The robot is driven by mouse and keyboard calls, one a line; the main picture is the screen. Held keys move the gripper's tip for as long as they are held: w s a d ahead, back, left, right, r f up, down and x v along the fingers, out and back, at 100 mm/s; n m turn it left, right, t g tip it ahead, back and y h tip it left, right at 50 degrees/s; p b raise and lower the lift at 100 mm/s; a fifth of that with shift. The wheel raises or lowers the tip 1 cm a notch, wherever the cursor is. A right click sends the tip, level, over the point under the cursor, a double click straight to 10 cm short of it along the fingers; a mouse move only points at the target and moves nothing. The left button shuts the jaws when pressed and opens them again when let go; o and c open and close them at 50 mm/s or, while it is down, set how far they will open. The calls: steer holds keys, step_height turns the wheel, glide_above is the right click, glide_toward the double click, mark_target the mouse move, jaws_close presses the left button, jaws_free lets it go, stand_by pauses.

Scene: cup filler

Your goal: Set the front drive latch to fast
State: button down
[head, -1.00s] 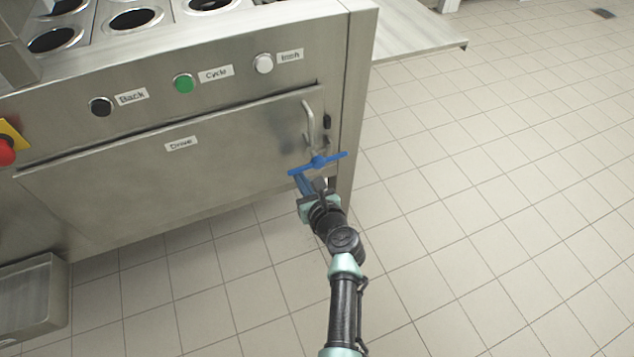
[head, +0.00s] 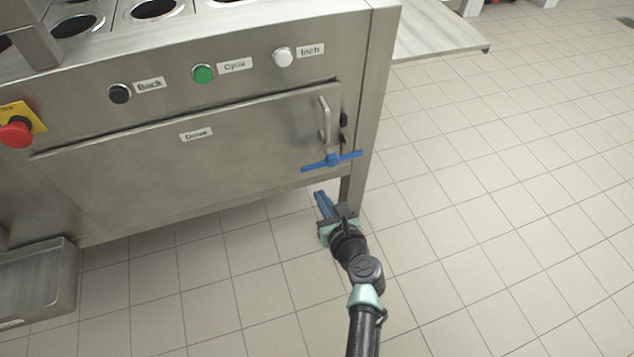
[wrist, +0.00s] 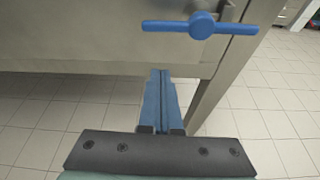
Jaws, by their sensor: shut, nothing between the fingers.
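A blue T-shaped latch handle (head: 332,160) sits at the lower right corner of the panel labelled Drive. Its bar lies roughly level, with the right end slightly higher in the head view. In the wrist view, the latch handle (wrist: 202,26) shows at the top, with a round hub in its middle. My gripper (head: 320,194) is shut and empty, below the latch and apart from it. In the wrist view, the blue fingers (wrist: 160,75) lie together below the hub and a little to its left. I see no fast marking.
The Drive panel (head: 200,165) has an upright bar handle (head: 324,120) above the latch. Black, green (head: 203,73) and white buttons line the front above. A red stop knob (head: 14,134) is at far left. A cabinet leg (wrist: 205,105) stands close to my gripper. Tiled floor (head: 480,220) is open at right.

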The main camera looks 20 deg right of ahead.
steer(key=p+v, duration=0.1)
steer(key=v, duration=0.4)
steer(key=shift+s+a, duration=0.15)
stand_by(0.3)
steer(key=w+a+r+n+t, duration=0.25)
steer(key=r+n, duration=0.45)
steer(key=r, duration=0.5)
steer(key=w+a+r+n+t+y, duration=0.1)
steer(key=w+a+r+n, duration=0.2)
steer(key=r+n, duration=0.65)
steer(key=w+a+r+n+t, duration=0.2)
steer(key=w+a+r+n, duration=0.15)
steer(key=r, duration=1.15)
steer(key=s+a+r+n+t, duration=0.25)
steer(key=r+n, duration=0.25)
steer(key=r, duration=0.4)
steer(key=s+a+r+n+t, duration=0.1)
steer(key=s+r+n, duration=0.3)
steer(key=r, duration=0.5)
steer(key=s+a+r+n+t+h, duration=0.2)
steer(key=s+r+n+t, duration=0.35)
steer(key=s+r, duration=0.75)
step_height(320, 180, up, 25)
steer(key=n+g+p, duration=0.1)
steer(key=p, duration=2.4)
steer(key=shift+w+d+f, duration=0.2)
steer(key=shift+w+d, duration=0.05)
steer(key=shift+w, duration=0.05)
steer(key=shift+n, duration=0.25)
